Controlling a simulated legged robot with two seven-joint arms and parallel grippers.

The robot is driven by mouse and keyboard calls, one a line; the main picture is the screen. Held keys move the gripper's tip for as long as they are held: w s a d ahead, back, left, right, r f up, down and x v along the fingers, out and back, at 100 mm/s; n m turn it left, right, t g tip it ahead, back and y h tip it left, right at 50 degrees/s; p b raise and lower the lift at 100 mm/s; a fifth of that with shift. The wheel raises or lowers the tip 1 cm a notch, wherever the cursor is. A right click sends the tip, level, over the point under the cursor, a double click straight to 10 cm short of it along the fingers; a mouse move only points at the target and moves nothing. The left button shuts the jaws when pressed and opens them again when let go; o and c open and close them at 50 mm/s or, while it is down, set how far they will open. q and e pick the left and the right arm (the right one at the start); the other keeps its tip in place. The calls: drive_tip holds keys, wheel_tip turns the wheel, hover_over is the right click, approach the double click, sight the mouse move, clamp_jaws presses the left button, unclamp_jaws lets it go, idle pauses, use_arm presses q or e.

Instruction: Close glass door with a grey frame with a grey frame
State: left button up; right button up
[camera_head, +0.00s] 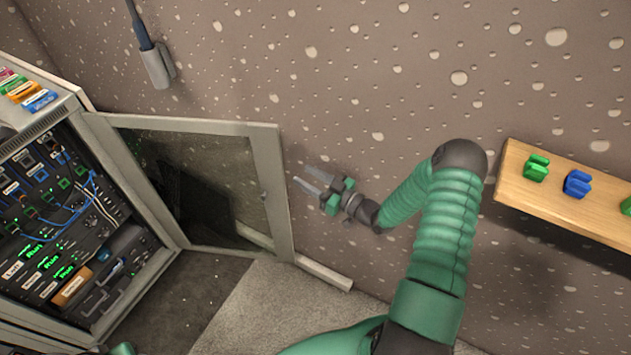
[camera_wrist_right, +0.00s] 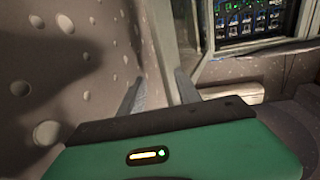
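The glass door with a grey frame (camera_head: 268,180) stands wide open from the rack cabinet (camera_head: 88,108) on the left, its dark pane facing me. My right gripper (camera_head: 305,180) is just right of the door's free edge, between the door and the wall, with its two fingers apart and nothing between them. In the right wrist view the fingers (camera_wrist_right: 160,95) are spread, and the door frame (camera_wrist_right: 158,50) rises just beyond them. I cannot tell from these views whether a finger touches the frame. My left gripper is not in view; only a small green part shows at the bottom left.
The speckled wall (camera_head: 370,75) is close behind the door and my right gripper. A wooden shelf (camera_head: 560,205) with green and blue clips juts out at the right. A grey holder (camera_head: 157,66) hangs on the wall. Carpet (camera_head: 255,310) lies clear before the door.

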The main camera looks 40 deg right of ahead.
sight(282, 166)
drive_tip(key=x, duration=0.3)
drive_tip(key=b+x, duration=0.1)
drive_tip(key=x, duration=0.1)
drive_tip(key=b+x, duration=0.1)
drive_tip(key=x, duration=0.2)
drive_tip(key=shift+w+a, duration=0.15)
drive_tip(key=shift+a, duration=0.35)
drive_tip(key=shift+w+f, duration=0.1)
drive_tip(key=shift+w, duration=0.25)
drive_tip(key=shift+w+d, duration=0.2)
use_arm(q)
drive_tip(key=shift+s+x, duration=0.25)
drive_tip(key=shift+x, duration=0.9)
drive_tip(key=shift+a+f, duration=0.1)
use_arm(e)
drive_tip(key=shift+a, duration=0.15)
